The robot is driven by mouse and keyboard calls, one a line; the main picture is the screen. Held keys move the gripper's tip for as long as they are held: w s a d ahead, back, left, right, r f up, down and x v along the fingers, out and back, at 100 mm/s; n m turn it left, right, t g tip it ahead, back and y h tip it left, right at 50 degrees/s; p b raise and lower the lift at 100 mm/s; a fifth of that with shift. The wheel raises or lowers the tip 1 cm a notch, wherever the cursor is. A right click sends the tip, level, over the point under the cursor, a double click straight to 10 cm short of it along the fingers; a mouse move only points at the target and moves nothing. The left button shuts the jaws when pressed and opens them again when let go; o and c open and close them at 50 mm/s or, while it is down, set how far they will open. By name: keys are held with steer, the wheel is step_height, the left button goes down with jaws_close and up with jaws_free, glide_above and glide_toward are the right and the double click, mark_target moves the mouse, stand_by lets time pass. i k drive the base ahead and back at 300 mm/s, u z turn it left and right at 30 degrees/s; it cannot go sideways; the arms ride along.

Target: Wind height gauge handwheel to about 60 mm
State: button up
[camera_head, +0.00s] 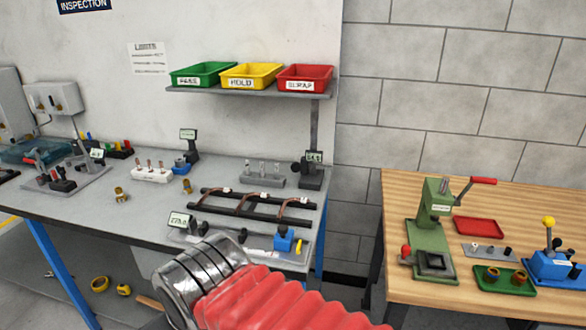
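A dark instrument (312,172) with a small display stands at the back right of the grey bench. A dark round knob (297,168) sits on its left side, and a grey upright (314,125) rises behind or from it. It looks like the height gauge with its handwheel, but its reading is too small to make out. A red ribbed sleeve with metal rings, which appears to be part of my arm, fills the bottom middle, well in front of the gauge. My gripper's fingers do not show.
Black rails with copper tubes (250,202) and a digital caliper-like tool (183,222) lie on the grey bench (85,205) before the gauge. Green, yellow and red bins (304,78) sit on a shelf above. A wooden bench (400,200) with a green press (432,235) stands right, past a gap.

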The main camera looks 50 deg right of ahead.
mark_target(295, 167)
steer(key=i, duration=0.95)
